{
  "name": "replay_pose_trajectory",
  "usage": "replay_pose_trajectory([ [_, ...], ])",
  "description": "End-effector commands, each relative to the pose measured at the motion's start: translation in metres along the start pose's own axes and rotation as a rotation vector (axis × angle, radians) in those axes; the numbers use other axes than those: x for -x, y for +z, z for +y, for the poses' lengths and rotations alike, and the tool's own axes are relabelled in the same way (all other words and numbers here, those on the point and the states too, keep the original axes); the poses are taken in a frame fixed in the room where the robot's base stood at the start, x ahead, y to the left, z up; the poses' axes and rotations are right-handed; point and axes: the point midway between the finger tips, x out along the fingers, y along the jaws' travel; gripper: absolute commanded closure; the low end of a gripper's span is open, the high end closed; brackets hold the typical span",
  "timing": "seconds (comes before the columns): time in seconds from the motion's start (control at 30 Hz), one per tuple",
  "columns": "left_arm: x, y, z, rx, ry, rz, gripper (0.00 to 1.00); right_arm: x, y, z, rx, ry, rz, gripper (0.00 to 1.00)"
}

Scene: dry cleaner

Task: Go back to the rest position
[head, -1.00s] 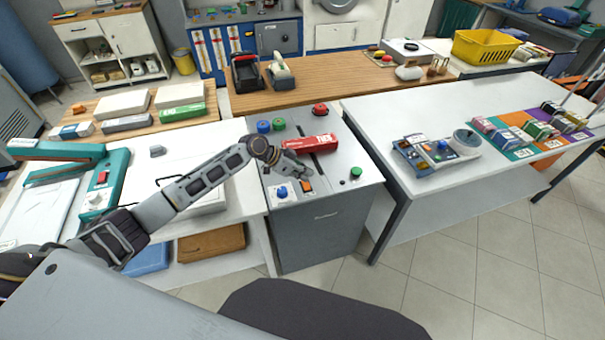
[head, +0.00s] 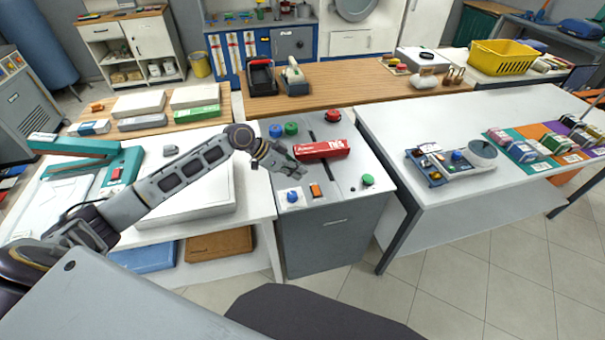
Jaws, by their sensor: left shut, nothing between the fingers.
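My left arm reaches in from the left in the head view. Its gripper (head: 297,170) is shut and empty, above the left part of the grey control cabinet (head: 325,245). A red box (head: 321,150) with white lettering lies on the cabinet top, just beyond and to the right of the fingertips; a small gap seems to lie between them. My right gripper is not in view.
The cabinet top carries a blue knob (head: 293,196), an orange switch (head: 315,190), a green button (head: 367,180) and a red button (head: 333,116). A teal press (head: 122,172) stands left. A white table (head: 440,105) with a small device (head: 450,162) stands right.

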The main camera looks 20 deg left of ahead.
Motion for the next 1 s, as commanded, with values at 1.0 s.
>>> replay_pose_trajectory([
  [1.0, -0.019, 0.013, 0.032, -0.004, 0.018, -0.037, 1.00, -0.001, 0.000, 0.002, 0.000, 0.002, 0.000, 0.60],
])
